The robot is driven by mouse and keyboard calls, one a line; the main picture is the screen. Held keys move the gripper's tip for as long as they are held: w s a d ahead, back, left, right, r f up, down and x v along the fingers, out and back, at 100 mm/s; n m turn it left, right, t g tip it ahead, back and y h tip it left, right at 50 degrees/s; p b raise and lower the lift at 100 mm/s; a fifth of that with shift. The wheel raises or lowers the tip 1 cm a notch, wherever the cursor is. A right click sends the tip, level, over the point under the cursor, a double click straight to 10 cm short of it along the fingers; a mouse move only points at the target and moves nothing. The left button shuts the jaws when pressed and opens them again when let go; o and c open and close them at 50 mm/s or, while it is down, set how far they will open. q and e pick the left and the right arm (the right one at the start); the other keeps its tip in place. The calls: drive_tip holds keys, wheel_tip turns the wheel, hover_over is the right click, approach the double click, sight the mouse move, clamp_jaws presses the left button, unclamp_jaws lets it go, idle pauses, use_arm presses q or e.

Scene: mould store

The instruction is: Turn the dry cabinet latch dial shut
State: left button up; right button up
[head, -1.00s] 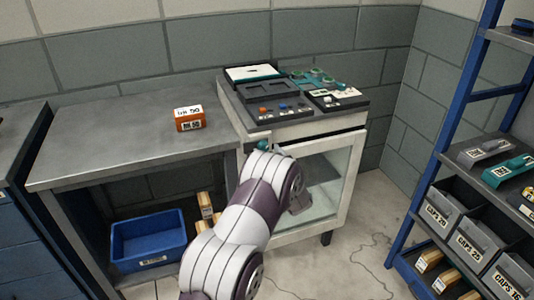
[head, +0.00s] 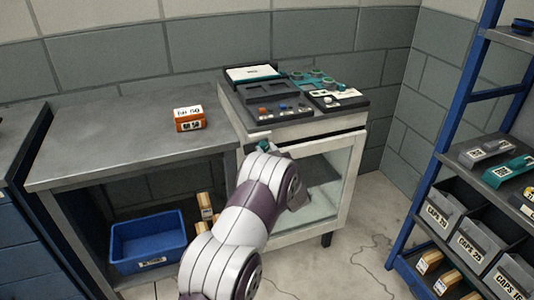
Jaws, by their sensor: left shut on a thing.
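The dry cabinet (head: 346,190) is a white cabinet with a glass door, standing right of the grey bench. Its door looks closed against the frame. My left arm reaches up to the left side of the cabinet front. The dial's angle cannot be read. My right gripper is not in view.
An orange box (head: 189,125) sits on the grey bench (head: 110,130). A blue bin (head: 148,240) stands below. Control panels (head: 290,110) lie on the cabinet top. A blue shelf rack (head: 452,130) with grey bins (head: 480,242) stands at right. Floor between is clear except a thin cable.

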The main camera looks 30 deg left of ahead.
use_arm(q)
drive_tip(key=n+b, duration=0.2)
drive_tip(key=n, duration=0.1)
drive_tip(key=shift+f, duration=0.25)
drive_tip(key=n+b, duration=0.3)
drive_tip(key=shift+s+n, duration=0.1)
drive_tip(key=shift+n, duration=0.3)
drive_tip(key=shift+a+n+b, duration=0.1)
drive_tip(key=shift+n+b, duration=5)
drive_tip(key=shift+b, duration=0.05)
drive_tip(key=o, duration=1.1)
drive_tip(key=shift+c, duration=0.2)
